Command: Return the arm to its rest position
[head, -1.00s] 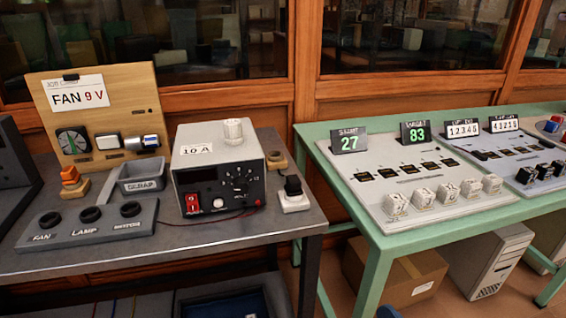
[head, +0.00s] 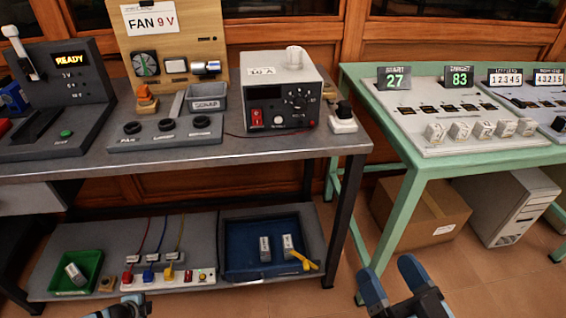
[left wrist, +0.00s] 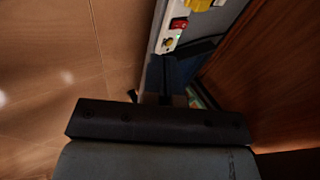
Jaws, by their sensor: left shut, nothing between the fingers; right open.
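My right gripper (head: 393,277) shows at the bottom of the head view. Its two dark blue fingers stand apart with nothing between them, over the tiled floor in front of the green table (head: 408,200). My left gripper (head: 130,300) shows only in part at the bottom edge of the head view, in front of the lower shelf. In the left wrist view its fingers (left wrist: 166,75) are together and hold nothing. A strip with a red switch shows beyond them there.
The grey bench (head: 200,155) carries a power supply (head: 283,95), a FAN 9 V board (head: 205,30) and a READY stand (head: 72,90). Its lower shelf holds a green tray (head: 92,262), a terminal strip (head: 190,278) and a blue tray (head: 238,240). A cardboard box (head: 390,205) stands under the green table.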

